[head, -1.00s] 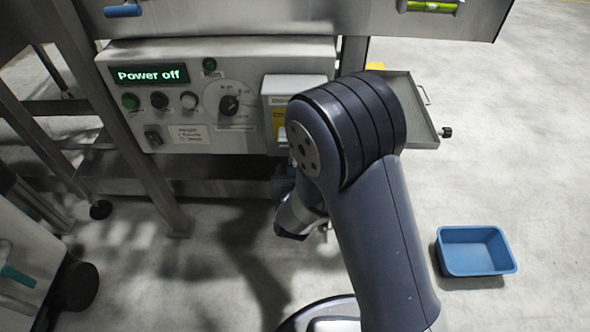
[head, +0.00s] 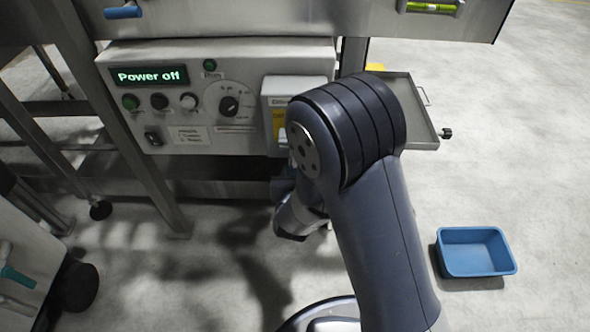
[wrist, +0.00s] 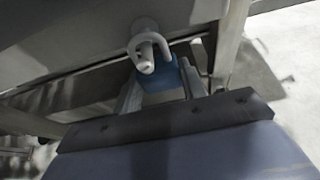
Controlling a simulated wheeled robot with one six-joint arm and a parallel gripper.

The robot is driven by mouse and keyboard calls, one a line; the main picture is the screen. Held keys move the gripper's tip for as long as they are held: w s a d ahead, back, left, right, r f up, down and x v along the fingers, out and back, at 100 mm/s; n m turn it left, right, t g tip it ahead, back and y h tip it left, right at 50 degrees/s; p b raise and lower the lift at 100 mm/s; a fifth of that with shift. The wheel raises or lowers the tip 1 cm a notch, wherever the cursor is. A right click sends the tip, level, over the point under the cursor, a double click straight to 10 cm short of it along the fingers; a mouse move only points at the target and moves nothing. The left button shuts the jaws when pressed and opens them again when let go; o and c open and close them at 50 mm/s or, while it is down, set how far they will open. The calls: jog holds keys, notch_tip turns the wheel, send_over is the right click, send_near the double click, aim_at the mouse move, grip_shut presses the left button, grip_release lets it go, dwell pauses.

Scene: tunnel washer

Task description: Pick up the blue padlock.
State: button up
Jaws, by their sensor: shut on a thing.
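The blue padlock (wrist: 165,80) shows in the wrist view, between the two fingers of my gripper (wrist: 161,84). The fingers are shut on its blue body. A pale curved loop (wrist: 146,45) and a peg show just above the body, against the grey panel; I cannot tell whether the shackle is still around the peg. In the head view the padlock and my gripper's fingertips are hidden behind my arm and the machine's front.
The control panel (head: 182,88) reads "Power off". A white box (head: 290,90) juts from its right end. A metal tray (head: 412,95) sticks out at right. A blue bin (head: 474,251) stands on open floor at right.

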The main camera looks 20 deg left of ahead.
jog(key=shift+r, duration=0.1)
jog(key=s+d+r+p, duration=0.1)
jog(key=s+d+p, duration=0.2)
jog(key=s, duration=1.4)
jog(key=shift+s+d+r, duration=0.15)
jog(key=shift+s+d, duration=0.15)
jog(key=shift+d, duration=0.3)
